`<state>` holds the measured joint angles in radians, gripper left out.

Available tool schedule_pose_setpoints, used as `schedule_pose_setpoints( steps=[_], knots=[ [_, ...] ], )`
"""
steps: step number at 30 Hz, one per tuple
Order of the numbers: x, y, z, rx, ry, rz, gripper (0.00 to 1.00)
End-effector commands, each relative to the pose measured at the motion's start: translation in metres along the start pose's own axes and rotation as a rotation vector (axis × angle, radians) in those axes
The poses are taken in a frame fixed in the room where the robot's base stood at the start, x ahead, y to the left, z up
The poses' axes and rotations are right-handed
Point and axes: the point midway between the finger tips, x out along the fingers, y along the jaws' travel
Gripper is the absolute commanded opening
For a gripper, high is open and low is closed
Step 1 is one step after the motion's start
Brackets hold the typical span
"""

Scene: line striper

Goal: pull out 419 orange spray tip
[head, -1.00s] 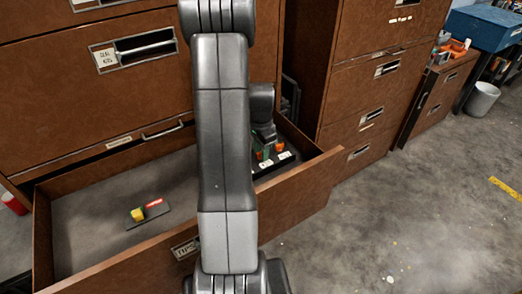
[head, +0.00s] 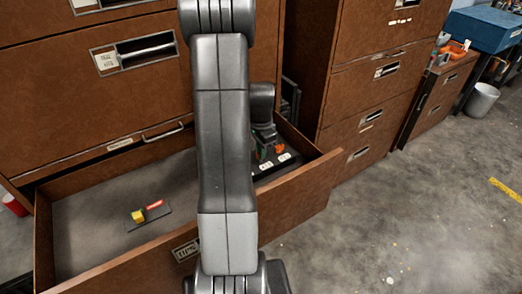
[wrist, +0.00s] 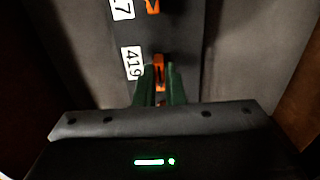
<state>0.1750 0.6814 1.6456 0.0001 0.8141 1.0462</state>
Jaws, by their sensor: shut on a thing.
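The orange spray tip (wrist: 159,75) shows in the wrist view beside a white label reading 419 (wrist: 132,62). My gripper (wrist: 159,82) has its two green fingers on either side of this tip and is shut on it. The tip stands at the dark rack; its lower part is hidden between the fingers. In the head view my gripper (head: 266,142) is low over the rack (head: 272,172), inside the open drawer's right part. My arm hides part of the drawer there.
Another orange tip (wrist: 152,6) sits by a label ending in 7. The open drawer (head: 110,195) holds a small plate with yellow and red pieces (head: 148,213) at left. Its front panel (head: 290,205) and the cabinet face (head: 100,100) bound the space.

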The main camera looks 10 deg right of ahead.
Motion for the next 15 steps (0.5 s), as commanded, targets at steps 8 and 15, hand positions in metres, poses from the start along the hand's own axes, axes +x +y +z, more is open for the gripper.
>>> schedule_pose_setpoints(
  steps=[8, 15],
  knots=[
    [-0.004, 0.0, 0.0, 0.0, 0.0, 0.0, 0.0],
    [-0.015, 0.0, 0.0, 0.0, 0.0, 0.0, 0.0]
  ],
)
